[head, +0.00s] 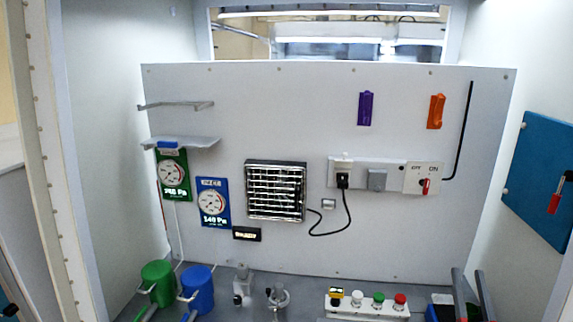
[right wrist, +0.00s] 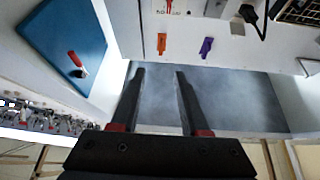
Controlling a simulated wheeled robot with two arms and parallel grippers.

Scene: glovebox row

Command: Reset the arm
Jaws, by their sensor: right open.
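My right gripper (head: 468,272) stands at the lower right of the head view, with its two dark fingers pointing up. In the right wrist view the same gripper (right wrist: 160,74) shows its fingers spread apart with nothing between them. Grey surface shows beyond the fingertips. My left gripper is not in view.
A white button box (head: 366,308) stands left of my right gripper. Green (head: 158,283) and blue (head: 199,290) cylinders stand at lower left. A blue panel (head: 541,180) with a red-handled switch hangs on the right wall. The back panel (head: 300,110) carries gauges, a vent and sockets.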

